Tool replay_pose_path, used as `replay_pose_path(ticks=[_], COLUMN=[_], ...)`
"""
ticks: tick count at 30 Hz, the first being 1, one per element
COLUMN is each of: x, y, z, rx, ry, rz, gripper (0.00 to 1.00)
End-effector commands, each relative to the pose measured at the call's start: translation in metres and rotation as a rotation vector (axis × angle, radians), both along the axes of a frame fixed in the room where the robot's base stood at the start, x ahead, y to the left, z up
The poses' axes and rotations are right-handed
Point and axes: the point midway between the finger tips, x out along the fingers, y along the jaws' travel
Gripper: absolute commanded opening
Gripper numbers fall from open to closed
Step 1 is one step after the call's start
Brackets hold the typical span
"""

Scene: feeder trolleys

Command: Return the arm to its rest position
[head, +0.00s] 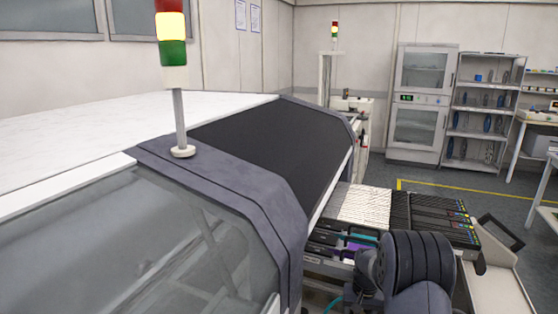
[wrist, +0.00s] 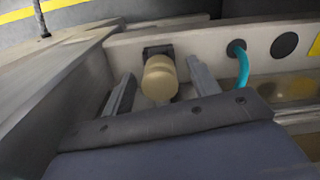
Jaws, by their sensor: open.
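My gripper (wrist: 160,90) shows in the wrist view with its two grey fingers spread apart. A tan round knob or cylinder (wrist: 159,78) on a dark mount shows between the fingers; I cannot tell how far beyond the fingertips it lies. Nothing is seen held. In the head view my dark arm links show at the bottom right, in front of the feeder trolley (head: 362,207), and the gripper itself is hidden there.
A large machine with a dark cover (head: 270,140) and a signal light (head: 172,40) fills the left. Feeders lie side by side on the trolley. A teal cable (wrist: 243,68) enters a beige panel (wrist: 205,45). A cabinet (head: 418,105) and shelves (head: 480,120) stand behind open floor.

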Motion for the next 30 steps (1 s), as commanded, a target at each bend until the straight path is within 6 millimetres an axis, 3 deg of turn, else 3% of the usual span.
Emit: replay_pose_path(ticks=[18, 21, 30], x=[0.001, -0.001, -0.001], y=[0.0, 0.0, 0.0], z=[0.112, 0.082, 0.022], rx=[-0.001, 0.001, 0.001], ry=[-0.005, 0.005, 0.005], rz=[0.0, 0.0, 0.0], gripper=[0.57, 0.57, 0.57])
